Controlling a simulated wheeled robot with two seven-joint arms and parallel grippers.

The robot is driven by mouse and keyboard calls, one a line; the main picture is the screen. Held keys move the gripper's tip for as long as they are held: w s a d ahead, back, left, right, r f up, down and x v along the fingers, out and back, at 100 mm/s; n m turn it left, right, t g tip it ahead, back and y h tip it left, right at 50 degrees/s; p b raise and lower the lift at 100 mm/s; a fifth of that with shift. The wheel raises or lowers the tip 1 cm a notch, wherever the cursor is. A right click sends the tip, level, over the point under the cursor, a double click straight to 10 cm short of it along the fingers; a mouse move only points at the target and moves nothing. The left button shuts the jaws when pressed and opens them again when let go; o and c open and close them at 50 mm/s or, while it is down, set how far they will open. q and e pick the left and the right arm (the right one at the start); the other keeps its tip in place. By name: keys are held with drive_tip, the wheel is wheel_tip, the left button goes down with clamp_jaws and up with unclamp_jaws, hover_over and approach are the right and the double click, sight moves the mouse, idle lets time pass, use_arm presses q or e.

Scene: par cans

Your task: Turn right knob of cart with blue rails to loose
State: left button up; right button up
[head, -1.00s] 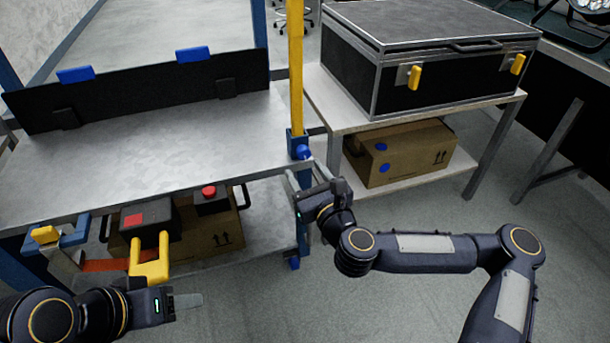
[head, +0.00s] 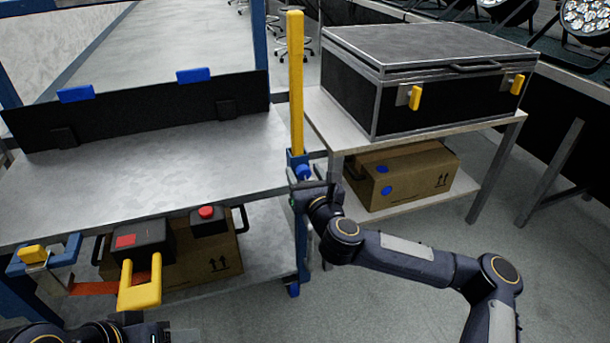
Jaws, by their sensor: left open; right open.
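The cart with blue rails (head: 150,165) stands at the left, with a grey metal top. At its right front corner a yellow post (head: 296,85) rises from a blue collar. The right knob (head: 303,172), blue and round, sits on that collar. My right gripper (head: 304,185) is open, with its fingers right at the knob and just below it in the picture. Whether the fingers straddle or touch the knob I cannot tell. My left gripper (head: 178,336) is open at the bottom edge, mostly cut off, away from the knob.
A yellow handle (head: 140,287), a black box with a red square (head: 140,240) and a red button (head: 206,212) are at the cart's front. A cardboard box is below. At right, a black case (head: 430,85) stands on a table (head: 455,135), close to the cart's right corner.

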drive_tip(key=c, duration=1)
